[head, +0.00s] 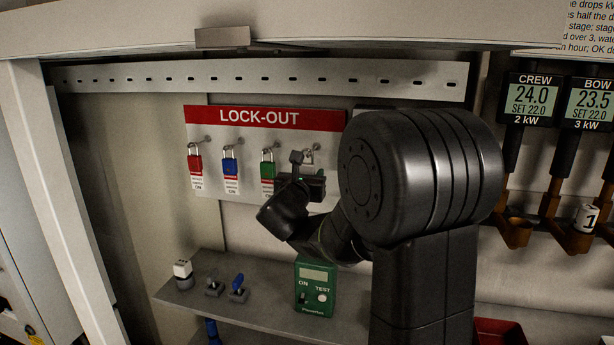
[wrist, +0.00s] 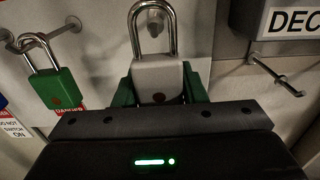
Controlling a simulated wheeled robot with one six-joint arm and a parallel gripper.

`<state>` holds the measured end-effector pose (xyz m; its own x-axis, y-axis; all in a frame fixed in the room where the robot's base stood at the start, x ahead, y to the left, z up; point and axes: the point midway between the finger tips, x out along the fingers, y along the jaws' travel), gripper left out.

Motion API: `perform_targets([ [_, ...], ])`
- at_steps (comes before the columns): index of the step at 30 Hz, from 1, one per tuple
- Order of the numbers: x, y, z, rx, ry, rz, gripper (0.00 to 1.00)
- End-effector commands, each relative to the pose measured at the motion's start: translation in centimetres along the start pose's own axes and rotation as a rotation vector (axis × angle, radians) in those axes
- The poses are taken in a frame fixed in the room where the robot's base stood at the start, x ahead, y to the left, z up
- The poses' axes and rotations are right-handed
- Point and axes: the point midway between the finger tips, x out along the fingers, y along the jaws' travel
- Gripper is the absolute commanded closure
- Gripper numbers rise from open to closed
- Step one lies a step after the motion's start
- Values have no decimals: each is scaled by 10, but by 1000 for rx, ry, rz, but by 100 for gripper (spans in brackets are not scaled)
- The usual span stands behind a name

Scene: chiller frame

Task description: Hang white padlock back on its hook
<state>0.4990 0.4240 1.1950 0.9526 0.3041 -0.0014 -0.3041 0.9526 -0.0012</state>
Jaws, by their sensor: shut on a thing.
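The white padlock (wrist: 157,78) is upright between the green-padded fingers of my gripper (wrist: 160,88), with its steel shackle pointing up. A hook (wrist: 154,14) on the board shows at the top of the shackle; I cannot tell whether the shackle is around it or in front of it. In the head view, my gripper (head: 302,182) is at the right part of the lock-out board (head: 238,139), and my arm hides much of that area. The green padlock (wrist: 56,88) hangs on its own hook to the left.
A red padlock (head: 195,164) and a blue padlock (head: 230,166) hang further left with tags. An empty peg (wrist: 275,76) sticks out to the right. Below, a shelf (head: 258,298) holds a green tester (head: 315,287) and small knobs.

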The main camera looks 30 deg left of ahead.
Motion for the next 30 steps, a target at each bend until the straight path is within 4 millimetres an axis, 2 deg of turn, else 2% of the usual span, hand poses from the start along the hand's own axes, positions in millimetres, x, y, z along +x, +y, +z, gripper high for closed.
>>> perform_targets([
  [3, 8, -1, 1, 0, -2, -2, 94],
  [10, 18, 0, -10, 0, -2, -1, 94],
  [30, 20, 0, -10, 0, -2, -1, 94],
])
